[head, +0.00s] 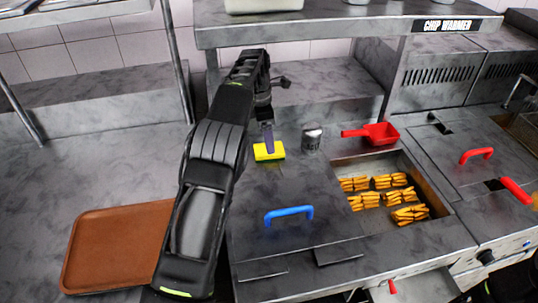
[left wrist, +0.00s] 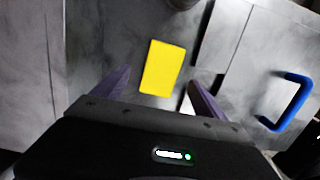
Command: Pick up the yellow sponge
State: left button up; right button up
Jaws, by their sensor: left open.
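The yellow sponge (head: 277,155) lies flat on the grey metal counter, just behind the lid with the blue handle. In the left wrist view the sponge (left wrist: 162,66) lies ahead of the fingertips and between their lines, slightly tilted. My left gripper (head: 267,143) points down at the sponge, its finger partly covering the sponge's back edge in the head view. In the left wrist view the left gripper (left wrist: 158,82) has its two purple fingers apart with nothing held. I cannot tell how high the fingertips are above the sponge. My right gripper is not in view.
A metal shaker (head: 312,137) stands close right of the sponge. Further right are a red scoop (head: 378,134) and a bin of fries (head: 335,168). The blue handle (head: 289,213) rises in front. A brown tray (head: 88,246) lies at left. A shelf (head: 330,33) overhangs behind.

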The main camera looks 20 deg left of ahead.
pick_arm(q)
jog(key=shift+f+p, duration=0.3)
jog(key=shift+f, duration=0.15)
jog(key=f, duration=0.2)
jog(key=f+p, duration=0.1)
jog(key=shift+d+f, duration=0.2)
jog(key=shift+d, duration=0.05)
jog(key=shift+w+f, duration=0.1)
jog(key=shift+f, duration=0.3)
jog(key=c, duration=1.4)
jog(key=shift+r, duration=0.15)
